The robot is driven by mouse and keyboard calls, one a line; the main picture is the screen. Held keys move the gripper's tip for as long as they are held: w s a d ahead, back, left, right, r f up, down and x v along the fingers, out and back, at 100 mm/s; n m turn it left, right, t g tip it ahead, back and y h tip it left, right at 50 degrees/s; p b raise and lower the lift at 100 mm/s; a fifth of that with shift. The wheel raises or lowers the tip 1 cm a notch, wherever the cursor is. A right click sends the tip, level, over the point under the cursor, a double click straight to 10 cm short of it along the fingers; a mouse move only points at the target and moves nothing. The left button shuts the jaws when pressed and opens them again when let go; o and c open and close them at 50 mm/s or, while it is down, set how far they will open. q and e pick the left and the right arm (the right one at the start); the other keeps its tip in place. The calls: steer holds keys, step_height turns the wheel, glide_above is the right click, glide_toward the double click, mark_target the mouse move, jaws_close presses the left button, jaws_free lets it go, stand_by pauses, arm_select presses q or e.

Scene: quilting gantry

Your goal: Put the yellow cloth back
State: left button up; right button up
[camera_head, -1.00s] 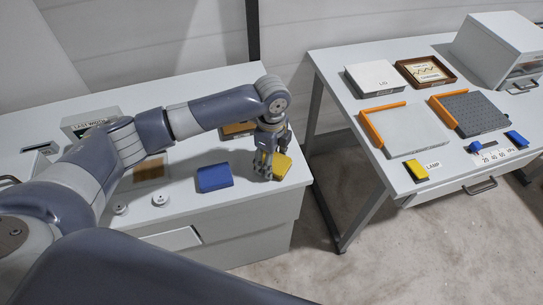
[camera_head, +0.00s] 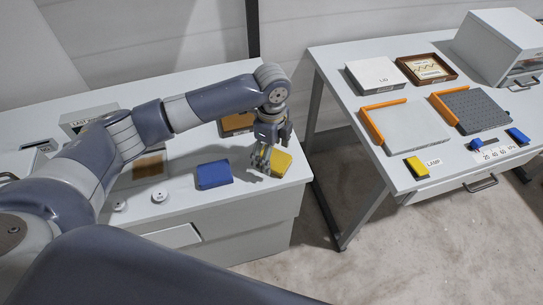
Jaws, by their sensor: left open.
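The yellow cloth (camera_head: 281,163) is a small folded block near the right end of the left table. My left gripper (camera_head: 262,160) hangs just left of it with its fingers apart, and covers part of its left side. I cannot tell whether a finger touches the cloth. A blue folded cloth (camera_head: 214,174) lies to the left of the gripper on the same table. My right gripper is not in view.
The left table's top (camera_head: 190,207) also bears a brown-orange tray (camera_head: 237,122) behind my arm and two round white knobs.

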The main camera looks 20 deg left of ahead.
mark_target(272, 158)
arm_select(q)
step_height(272, 158, up, 10)
steer(key=b, duration=0.2)
steer(key=shift+r, duration=0.15)
stand_by(0.4)
